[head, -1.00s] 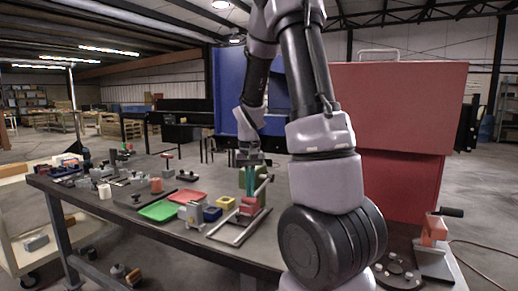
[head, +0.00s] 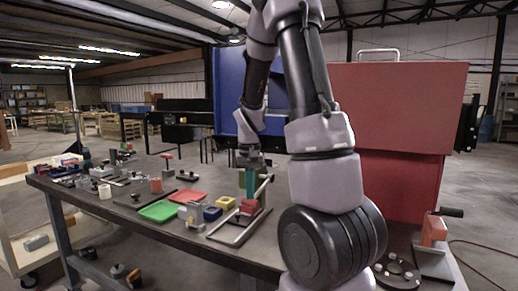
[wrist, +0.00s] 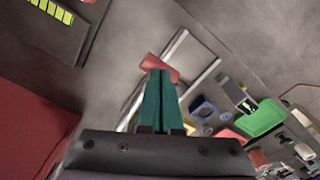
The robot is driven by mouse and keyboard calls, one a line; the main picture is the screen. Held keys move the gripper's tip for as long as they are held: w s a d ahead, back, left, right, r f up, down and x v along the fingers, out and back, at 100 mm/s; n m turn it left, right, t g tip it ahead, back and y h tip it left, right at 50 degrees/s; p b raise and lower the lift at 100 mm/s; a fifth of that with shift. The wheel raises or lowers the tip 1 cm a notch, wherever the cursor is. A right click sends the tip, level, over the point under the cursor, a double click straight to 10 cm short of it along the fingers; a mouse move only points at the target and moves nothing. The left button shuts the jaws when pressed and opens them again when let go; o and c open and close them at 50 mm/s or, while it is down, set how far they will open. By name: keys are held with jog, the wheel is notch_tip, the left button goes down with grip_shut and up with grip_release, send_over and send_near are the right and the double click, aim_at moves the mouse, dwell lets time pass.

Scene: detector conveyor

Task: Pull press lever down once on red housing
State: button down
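The red housing (head: 249,206) sits on a grey metal frame (head: 238,228) on the bench, and a slanted grey bar that looks like the lever (head: 264,187) rises beside it. My gripper (head: 250,197) points down just above the housing. In the wrist view, my gripper's teal fingers (wrist: 159,73) lie side by side with no clear gap, and I see nothing held between them. The red housing (wrist: 155,63) shows at and beyond their tips. I cannot tell whether they touch it. The lever is not clear in the wrist view.
Yellow (head: 226,202) and blue (head: 212,214) blocks stand left of the frame, with green (head: 160,211) and red (head: 187,195) trays farther left. An orange-red device (head: 434,230) with a black handle stands at right. A large red box (head: 400,120) stands behind.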

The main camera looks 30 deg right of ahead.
jog(key=shift+s+a, duration=0.1)
dwell(0.3)
jog(key=shift+r, duration=2.2)
jog(key=w+d+r, duration=0.2)
jog(key=r, duration=0.6)
jog(key=w+d+r, duration=0.1)
jog(key=d+r, duration=0.1)
jog(key=r, duration=0.6)
jog(key=shift+w+d+r, duration=0.3)
jog(key=shift+w+d, duration=0.05)
jog(key=s+a+t+y, duration=0.1)
jog(key=s+a+t, duration=0.2)
jog(key=s+a, duration=0.3)
jog(key=s+a+r+t+y, duration=0.1)
jog(key=s+a+t, duration=0.3)
jog(key=s, duration=0.9)
jog(key=a, duration=0.3)
jog(key=shift+s+a+r, duration=0.15)
jog(key=shift+s+r, duration=0.05)
jog(key=shift+s, duration=0.05)
